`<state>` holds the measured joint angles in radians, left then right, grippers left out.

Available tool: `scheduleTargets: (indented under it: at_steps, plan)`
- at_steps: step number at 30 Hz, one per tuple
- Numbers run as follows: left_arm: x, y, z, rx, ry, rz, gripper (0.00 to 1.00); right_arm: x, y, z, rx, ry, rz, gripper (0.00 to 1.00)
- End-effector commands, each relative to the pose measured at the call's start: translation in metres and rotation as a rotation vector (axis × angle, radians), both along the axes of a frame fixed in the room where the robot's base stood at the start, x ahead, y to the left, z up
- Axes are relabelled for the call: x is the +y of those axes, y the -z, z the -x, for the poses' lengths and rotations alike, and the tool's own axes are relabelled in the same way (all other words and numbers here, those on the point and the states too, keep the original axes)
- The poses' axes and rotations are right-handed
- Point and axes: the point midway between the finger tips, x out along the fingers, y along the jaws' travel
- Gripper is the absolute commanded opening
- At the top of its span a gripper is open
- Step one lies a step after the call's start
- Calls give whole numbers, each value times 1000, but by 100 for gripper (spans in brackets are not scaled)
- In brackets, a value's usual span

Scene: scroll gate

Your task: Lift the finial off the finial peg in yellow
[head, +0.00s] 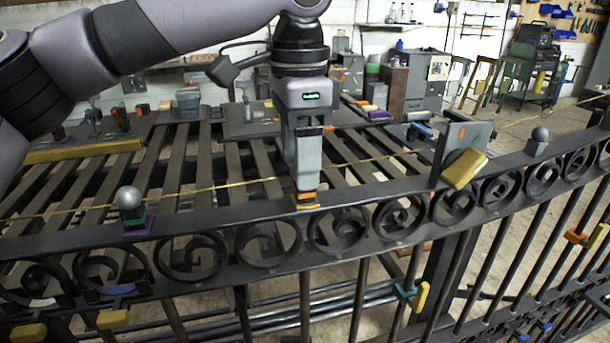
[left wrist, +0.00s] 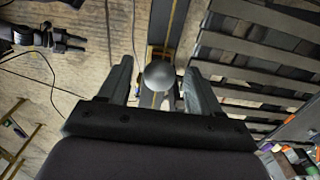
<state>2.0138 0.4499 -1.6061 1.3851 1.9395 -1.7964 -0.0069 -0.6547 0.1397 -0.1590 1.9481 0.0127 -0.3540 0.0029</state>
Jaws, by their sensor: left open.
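My left gripper (head: 308,188) points straight down at the gate's top rail, over a small block with orange and yellow parts (head: 308,203). In the left wrist view its two fingers are apart, with a round grey ball finial (left wrist: 160,75) between them. A gap shows on each side of the ball. In the head view the gripper hides this ball. Another grey ball finial (head: 129,198) stands on a teal and purple base at left, and a third grey ball (head: 540,134) stands at right. A dark gripper, seemingly my right one (left wrist: 62,42), shows small in the left wrist view.
The dark gate rail (head: 400,190) with scrollwork crosses the view. A tilted yellow block (head: 464,168) and an upright dark plate (head: 470,140) stand on the rail to the right. A slatted bench (head: 200,160) lies behind.

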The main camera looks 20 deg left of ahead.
Motion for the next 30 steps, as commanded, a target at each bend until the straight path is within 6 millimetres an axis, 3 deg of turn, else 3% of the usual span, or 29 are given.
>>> scheduleTargets:
  at_steps: [6,13,14,19,30]
  plan:
    - [0,23,0,-1,-1,-1,64,0,2,-1,-1,0,0,43]
    - [0,25,0,-1,-1,1,64,0,0,-2,-5,-1,0,43]
    - [0,25,0,-1,-1,1,57,0,0,-2,-5,-1,0,43]
    - [0,25,0,-1,-1,1,2,0,0,-3,-6,-1,0,43]
    - [-1,19,-1,-3,-1,1,0,0,-1,-3,-7,-1,-1,43]
